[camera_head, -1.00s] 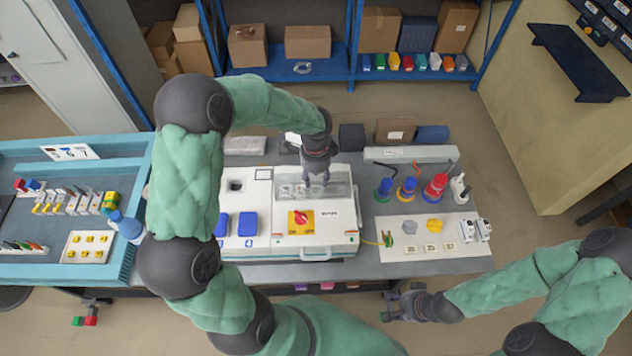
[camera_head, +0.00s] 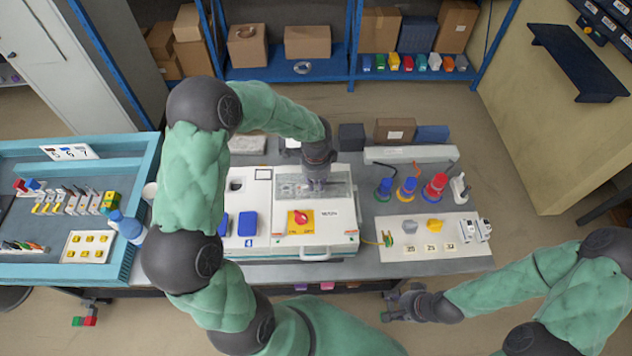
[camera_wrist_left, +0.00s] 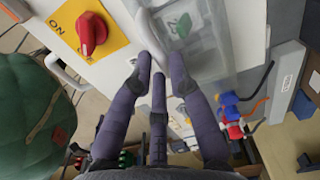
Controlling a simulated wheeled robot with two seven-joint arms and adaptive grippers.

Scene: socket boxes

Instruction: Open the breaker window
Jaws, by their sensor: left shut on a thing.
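The breaker window (camera_head: 342,188) is a clear panel on the white box (camera_head: 262,172), above a yellow plate with a red rotary switch (camera_head: 301,217). In the left wrist view the clear window (camera_wrist_left: 207,48) has a pale curved edge bar (camera_wrist_left: 147,33). My left gripper (camera_head: 317,186) is at the window, shut on part of it; its dark fingers (camera_wrist_left: 163,72) hide the exact contact. I cannot tell how far the window is tilted. My right gripper (camera_head: 394,305) is open and empty in front of the bench, away from the box.
A teal-edged tray (camera_head: 127,262) of parts is at the left. Cartons and a long grey bar (camera_head: 405,154) lie behind.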

